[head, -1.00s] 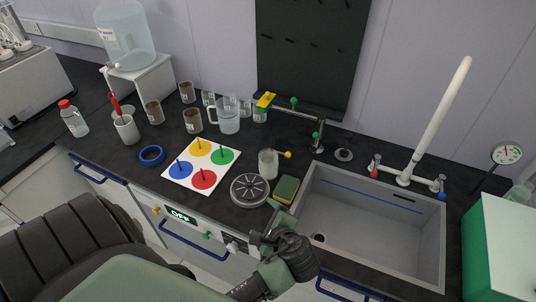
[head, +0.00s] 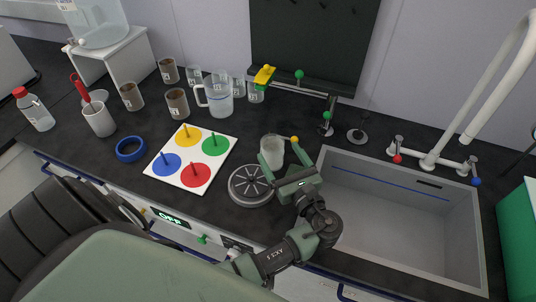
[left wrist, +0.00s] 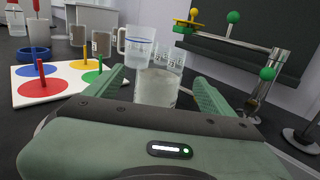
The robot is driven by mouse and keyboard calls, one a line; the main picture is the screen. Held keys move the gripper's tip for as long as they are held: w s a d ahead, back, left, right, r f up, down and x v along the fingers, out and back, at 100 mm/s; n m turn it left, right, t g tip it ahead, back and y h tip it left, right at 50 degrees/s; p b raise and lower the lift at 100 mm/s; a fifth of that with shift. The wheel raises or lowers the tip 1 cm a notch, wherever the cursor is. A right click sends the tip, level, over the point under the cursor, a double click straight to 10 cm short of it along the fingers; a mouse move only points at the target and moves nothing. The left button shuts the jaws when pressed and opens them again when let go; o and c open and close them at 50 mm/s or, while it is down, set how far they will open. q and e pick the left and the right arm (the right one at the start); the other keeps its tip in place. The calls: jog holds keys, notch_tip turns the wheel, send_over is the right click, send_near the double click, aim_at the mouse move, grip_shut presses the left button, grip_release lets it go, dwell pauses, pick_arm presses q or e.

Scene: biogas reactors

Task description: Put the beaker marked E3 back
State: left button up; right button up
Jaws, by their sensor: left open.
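A glass beaker (head: 272,152) with pale, cloudy contents stands on the dark counter between the round grey drain plate and the sink. I can read no mark on it, so I cannot tell if it is E3. My left gripper (head: 287,168) is open, just in front of this beaker. In the left wrist view the beaker (left wrist: 156,88) shows between the two green fingers, with its lower part hidden by the gripper body. I cannot tell if the fingers touch it. Several glass beakers (head: 238,87) stand at the back by a jug. My right gripper is not in view.
The grey plate (head: 250,185) lies left of my gripper. A white board (head: 152,172) with coloured discs and pegs is further left. The jug (head: 219,98) and brown-filled beakers (head: 177,103) stand behind.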

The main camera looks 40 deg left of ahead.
aim_at(268, 136)
pick_arm(q)
jog(key=x, duration=0.3)
jog(key=shift+f+p, duration=0.25)
jog(key=shift+p, duration=0.15)
jog(key=shift+w+a+r, duration=0.1)
jog(key=shift+w+a, duration=0.15)
jog(key=shift+a, duration=0.2)
jog(key=p+x, duration=0.1)
jog(key=x, duration=0.2)
jog(key=shift+w+a, duration=0.2)
jog(key=shift+a, duration=0.1)
jog(key=shift+w+a, duration=0.2)
jog(key=shift+a, duration=0.1)
grip_shut()
